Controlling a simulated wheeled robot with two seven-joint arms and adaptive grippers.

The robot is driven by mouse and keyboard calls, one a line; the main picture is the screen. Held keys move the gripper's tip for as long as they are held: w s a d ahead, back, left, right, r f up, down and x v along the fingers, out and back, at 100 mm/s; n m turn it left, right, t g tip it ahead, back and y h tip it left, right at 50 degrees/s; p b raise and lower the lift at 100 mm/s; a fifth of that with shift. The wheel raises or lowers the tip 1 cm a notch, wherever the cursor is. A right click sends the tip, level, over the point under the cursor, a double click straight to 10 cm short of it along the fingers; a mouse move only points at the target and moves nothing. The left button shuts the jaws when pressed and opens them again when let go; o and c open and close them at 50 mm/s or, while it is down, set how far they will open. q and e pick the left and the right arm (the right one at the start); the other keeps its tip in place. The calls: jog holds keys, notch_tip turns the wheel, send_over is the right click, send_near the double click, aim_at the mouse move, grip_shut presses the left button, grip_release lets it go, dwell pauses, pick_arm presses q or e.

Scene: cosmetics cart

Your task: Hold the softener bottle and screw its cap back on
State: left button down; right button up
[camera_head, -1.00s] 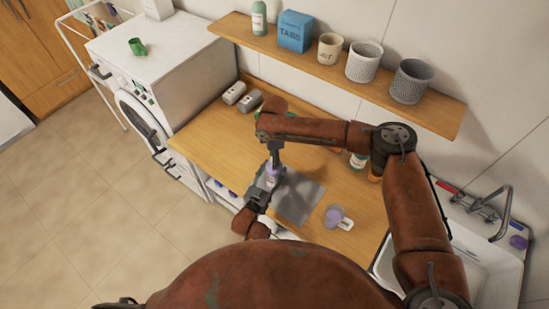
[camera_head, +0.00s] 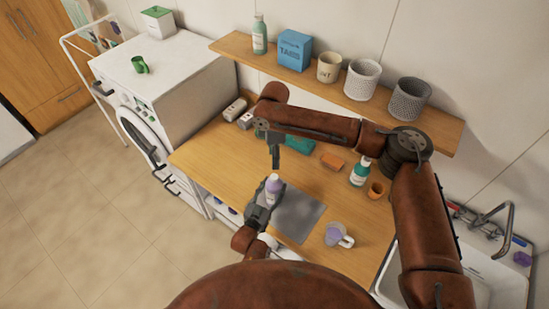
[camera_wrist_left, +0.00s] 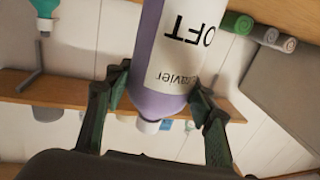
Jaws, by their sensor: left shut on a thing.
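The softener bottle (camera_head: 273,190) is lavender with a white label and stands roughly upright over the left part of the grey mat (camera_head: 302,215). My left gripper (camera_head: 264,195) is shut around it. The left wrist view shows the bottle (camera_wrist_left: 175,50) upside down between both fingers (camera_wrist_left: 155,98). A whitish cap (camera_wrist_left: 148,126) sits on its neck; I cannot tell how tight it is. My right gripper (camera_head: 275,163) points down above the bottle, apart from it. Its fingers are too small and dark to tell open from shut.
A cup of purple liquid (camera_head: 334,236) stands right of the mat. Behind are an orange sponge (camera_head: 332,161), a teal bottle (camera_head: 360,173) and an orange cup (camera_head: 377,191). A loaded shelf (camera_head: 300,75) is above.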

pick_arm(q)
jog(key=c, duration=0.8)
grip_release()
jog(key=v, duration=1.2)
